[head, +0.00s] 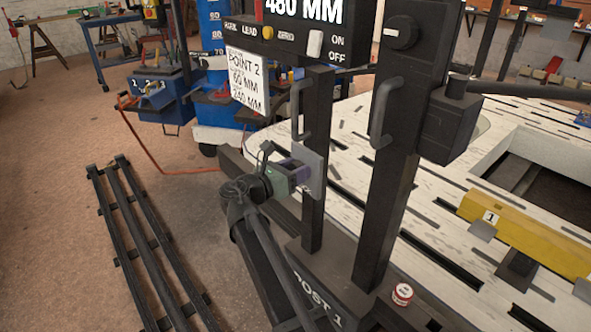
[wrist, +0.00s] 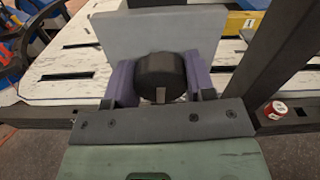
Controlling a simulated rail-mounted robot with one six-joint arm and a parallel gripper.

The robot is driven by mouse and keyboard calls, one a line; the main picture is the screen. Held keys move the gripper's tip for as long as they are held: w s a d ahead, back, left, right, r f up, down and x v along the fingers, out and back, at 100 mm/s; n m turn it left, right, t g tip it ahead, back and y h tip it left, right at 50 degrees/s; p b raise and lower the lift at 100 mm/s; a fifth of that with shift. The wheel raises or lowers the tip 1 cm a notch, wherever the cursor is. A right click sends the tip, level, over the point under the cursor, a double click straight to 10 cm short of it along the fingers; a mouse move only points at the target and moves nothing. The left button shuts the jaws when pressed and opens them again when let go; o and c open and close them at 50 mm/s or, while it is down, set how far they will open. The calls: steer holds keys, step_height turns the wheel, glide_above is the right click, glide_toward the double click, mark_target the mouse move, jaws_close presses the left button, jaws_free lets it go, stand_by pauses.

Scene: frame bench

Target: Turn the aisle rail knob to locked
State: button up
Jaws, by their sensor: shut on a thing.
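The aisle rail knob (wrist: 160,70) is a black round knob in front of a grey square plate. Its light grey pointer mark (wrist: 161,95) shows at its lower edge, pointing down in the wrist view. My gripper (wrist: 160,84) has its purple fingers against the left and right sides of the knob, shut on it. In the head view my gripper (head: 292,168) reaches the grey plate (head: 315,174) on the slim dark post; the knob is hidden there by the fingers. No lettering on the plate is readable.
A second black knob (head: 403,33) sits high on the thick post (head: 385,180). A control box (head: 300,38) reads 480 MM, with a white ON/OFF switch. A red-and-white can (head: 402,294) stands near the post's foot. The slotted white bench (head: 450,215) lies behind.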

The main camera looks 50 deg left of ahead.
steer(key=m, duration=0.3)
steer(key=shift+d+m, duration=0.1)
steer(key=shift+m, duration=0.3)
steer(key=m, duration=0.4)
steer(key=shift+m, duration=0.3)
steer(key=m, duration=0.4)
steer(key=shift+d+f+m, duration=0.1)
steer(key=shift+d+m, duration=0.05)
steer(key=shift+m, duration=0.15)
steer(key=shift+f+m, duration=0.1)
steer(key=shift+m, duration=2)
steer(key=o, duration=0.9)
steer(key=shift+o, duration=0.2)
